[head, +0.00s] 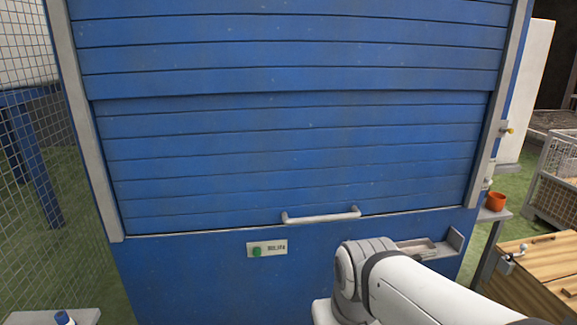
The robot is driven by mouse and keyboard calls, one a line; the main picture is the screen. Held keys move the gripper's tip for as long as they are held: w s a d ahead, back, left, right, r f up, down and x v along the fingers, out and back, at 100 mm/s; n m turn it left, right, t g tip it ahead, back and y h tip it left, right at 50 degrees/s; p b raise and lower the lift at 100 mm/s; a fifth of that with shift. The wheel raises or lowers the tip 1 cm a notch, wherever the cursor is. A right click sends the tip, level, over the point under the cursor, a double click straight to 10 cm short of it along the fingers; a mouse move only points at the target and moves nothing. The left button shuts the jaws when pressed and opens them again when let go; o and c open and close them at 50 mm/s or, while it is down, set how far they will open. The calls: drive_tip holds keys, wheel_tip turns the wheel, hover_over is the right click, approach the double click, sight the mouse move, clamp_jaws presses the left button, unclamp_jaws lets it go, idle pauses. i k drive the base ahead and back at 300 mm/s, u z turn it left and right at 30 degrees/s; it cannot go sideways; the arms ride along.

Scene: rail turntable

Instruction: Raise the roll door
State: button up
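The blue slatted roll door (300,155) fills the middle of the head view, set between two grey side rails. Its bottom edge rests at the top of the blue lower panel, so it looks closed. A pale horizontal handle (320,215) is fixed near the door's bottom edge, right of centre. My white arm reaches in from the lower right, below and right of the handle. My gripper is not visible, so whether it is open or shut does not show.
A label plate with a green button (257,251) sits on the lower panel (190,275). A small grey tray (425,248) is at its right. An orange cup (495,201) stands on a grey stand. A wooden box (535,270) and wire crate (557,180) are at right; mesh fence (45,190) at left.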

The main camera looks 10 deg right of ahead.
sight(196, 161)
drive_tip(key=z, duration=0.2)
drive_tip(key=k, duration=0.35)
drive_tip(key=u, duration=0.5)
drive_tip(key=i, duration=1.3)
drive_tip(key=z, duration=0.4)
